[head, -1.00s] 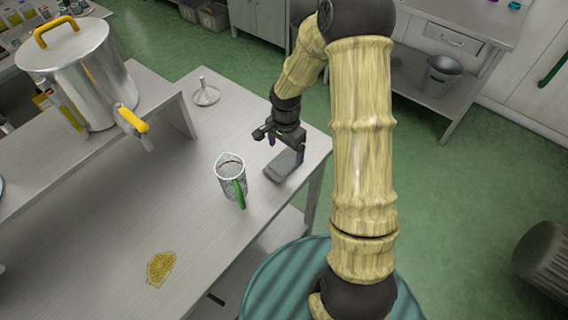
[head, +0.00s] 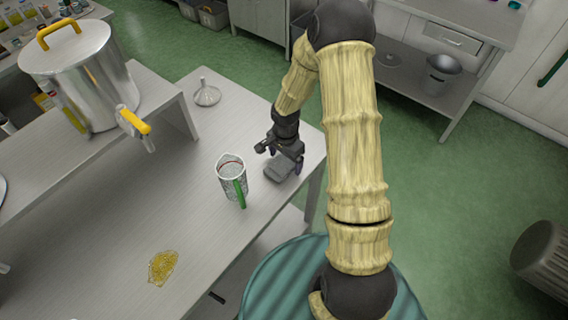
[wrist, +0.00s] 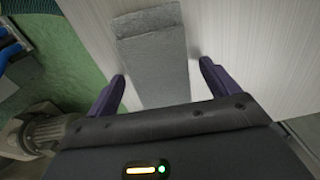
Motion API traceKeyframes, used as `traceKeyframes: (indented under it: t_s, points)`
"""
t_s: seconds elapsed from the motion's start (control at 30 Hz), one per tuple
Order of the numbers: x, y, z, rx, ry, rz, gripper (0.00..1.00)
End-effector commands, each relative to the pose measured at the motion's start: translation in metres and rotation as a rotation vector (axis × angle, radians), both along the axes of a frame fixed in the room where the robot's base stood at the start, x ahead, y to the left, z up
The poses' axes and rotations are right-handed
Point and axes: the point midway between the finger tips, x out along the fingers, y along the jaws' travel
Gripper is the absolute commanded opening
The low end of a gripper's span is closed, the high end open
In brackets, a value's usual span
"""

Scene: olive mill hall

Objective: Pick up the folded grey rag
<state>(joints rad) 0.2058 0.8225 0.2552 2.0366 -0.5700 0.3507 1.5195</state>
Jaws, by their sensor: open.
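The folded grey rag (head: 279,169) lies flat on the metal table near its right edge. In the wrist view the rag (wrist: 155,60) runs up from between the two purple fingers, with one folded layer across its far end. My gripper (head: 283,160) is just over the rag, and the arm hides part of it. In the wrist view my gripper (wrist: 160,85) is open, with one finger on each side of the rag and a gap to both sides. Nothing is held.
A measuring jug (head: 231,178) with a green handle stands close left of the rag. A funnel (head: 207,94) stands farther back. A steel pot (head: 80,75) with a yellow-handled tap sits on a raised shelf. A yellow spill (head: 162,267) lies on the front table, with bare surface around it.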

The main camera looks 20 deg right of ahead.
Motion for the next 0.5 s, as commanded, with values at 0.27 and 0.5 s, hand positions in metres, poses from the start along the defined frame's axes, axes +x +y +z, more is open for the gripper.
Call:
traceKeyframes:
  t_s: [0.27,0.5]
  points:
    - [0.0,0.0,0.0003,0.0,0.0,0.0,0.68]
    - [0.0001,0.0,0.0004,0.0,0.0,0.0,0.38]
